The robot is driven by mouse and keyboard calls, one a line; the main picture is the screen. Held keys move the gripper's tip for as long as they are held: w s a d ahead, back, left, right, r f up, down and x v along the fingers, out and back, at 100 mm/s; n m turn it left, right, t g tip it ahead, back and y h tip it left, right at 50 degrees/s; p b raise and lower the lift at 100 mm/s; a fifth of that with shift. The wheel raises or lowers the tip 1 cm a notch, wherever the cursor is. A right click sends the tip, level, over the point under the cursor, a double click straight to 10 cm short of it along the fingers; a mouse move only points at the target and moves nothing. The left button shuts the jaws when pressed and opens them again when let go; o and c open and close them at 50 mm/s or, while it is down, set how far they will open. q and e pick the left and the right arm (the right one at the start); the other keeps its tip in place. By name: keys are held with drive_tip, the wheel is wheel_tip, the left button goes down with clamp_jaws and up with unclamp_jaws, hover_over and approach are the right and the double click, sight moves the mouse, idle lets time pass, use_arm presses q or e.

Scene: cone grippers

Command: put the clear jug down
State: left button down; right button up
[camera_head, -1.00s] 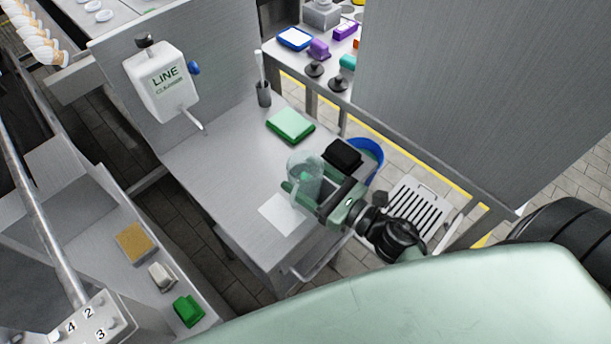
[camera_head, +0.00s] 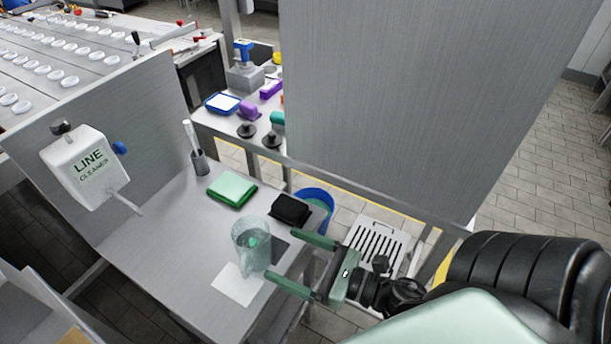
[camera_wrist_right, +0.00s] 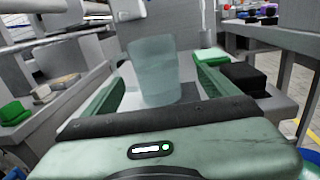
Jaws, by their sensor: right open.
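The clear jug (camera_head: 251,246) stands upright on the grey metal table (camera_head: 165,245), beside a white sheet (camera_head: 238,284) and a dark square (camera_head: 281,252). My right gripper (camera_head: 286,257) is open, with its green fingers pointing at the jug from the right and apart from it. In the right wrist view the jug (camera_wrist_right: 157,72) shows between the two spread fingers (camera_wrist_right: 160,92). Whether its base overlaps the white sheet is hard to tell. My left gripper is not in view.
A green cloth stack (camera_head: 232,189) and a black block (camera_head: 290,210) lie behind the jug. A blue bucket (camera_head: 318,199) and a slotted white rack (camera_head: 375,243) are beyond the table's right edge. A line cleaner dispenser (camera_head: 85,168) hangs on the left panel.

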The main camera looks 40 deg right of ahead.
drive_tip(key=shift+v, duration=1.75)
